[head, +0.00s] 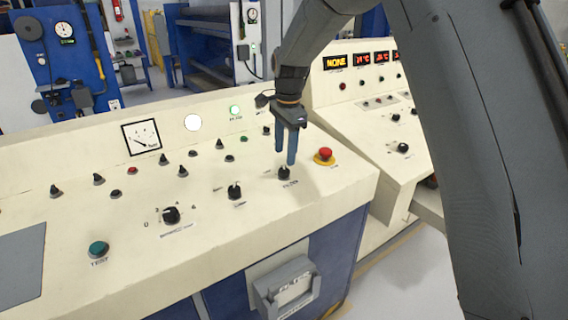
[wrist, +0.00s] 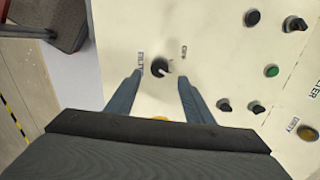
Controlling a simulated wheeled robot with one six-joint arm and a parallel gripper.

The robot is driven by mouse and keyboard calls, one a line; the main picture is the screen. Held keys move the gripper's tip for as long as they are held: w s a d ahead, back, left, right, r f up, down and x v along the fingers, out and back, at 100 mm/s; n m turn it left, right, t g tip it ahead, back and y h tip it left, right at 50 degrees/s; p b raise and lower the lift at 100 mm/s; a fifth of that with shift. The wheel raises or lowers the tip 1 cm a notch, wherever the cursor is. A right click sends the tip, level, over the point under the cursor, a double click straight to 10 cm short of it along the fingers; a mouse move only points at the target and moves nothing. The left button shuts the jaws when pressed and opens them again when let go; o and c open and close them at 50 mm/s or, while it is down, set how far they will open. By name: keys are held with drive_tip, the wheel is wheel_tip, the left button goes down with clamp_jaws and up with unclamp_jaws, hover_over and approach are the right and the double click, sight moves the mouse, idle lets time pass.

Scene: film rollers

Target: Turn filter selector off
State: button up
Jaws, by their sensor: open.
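The filter selector (head: 284,173) is a small black rotary knob on the cream console, near its right front corner. The label below it in the head view seems to read FILTER. In the wrist view the knob (wrist: 160,67) has a pale pointer mark towards the right. Small lettering stands on both sides, the right one seeming to read OFF. My gripper (head: 286,158) is open, pointing down just above the selector. In the wrist view my gripper (wrist: 160,76) has a finger on each side of the knob, with visible gaps. Contact cannot be told.
A red emergency button (head: 325,155) on a yellow base stands close on the right. Another black selector (head: 234,191) is close on the left, and a numbered one (head: 171,215) farther left. A second console (head: 365,135) with red displays lies beyond a gap.

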sight(284, 169)
drive_tip(key=shift+w+a+f+p, duration=0.15)
drive_tip(key=shift+f+p, duration=0.2)
drive_tip(key=shift+f, duration=1.25)
drive_tip(key=shift+w+d+f+p, duration=0.1)
drive_tip(key=shift+f+p, duration=0.25)
drive_tip(key=shift+f, duration=1.2)
drive_tip(key=c, duration=1.1)
drive_tip(key=shift+o, duration=0.2)
drive_tip(key=shift+n, duration=0.4)
drive_tip(key=n, duration=0.5)
drive_tip(key=shift+n+b, duration=0.3)
drive_tip(key=shift+b, duration=0.05)
drive_tip(key=n, duration=0.5)
drive_tip(key=shift+b, duration=0.3)
drive_tip(key=shift+n, duration=0.4)
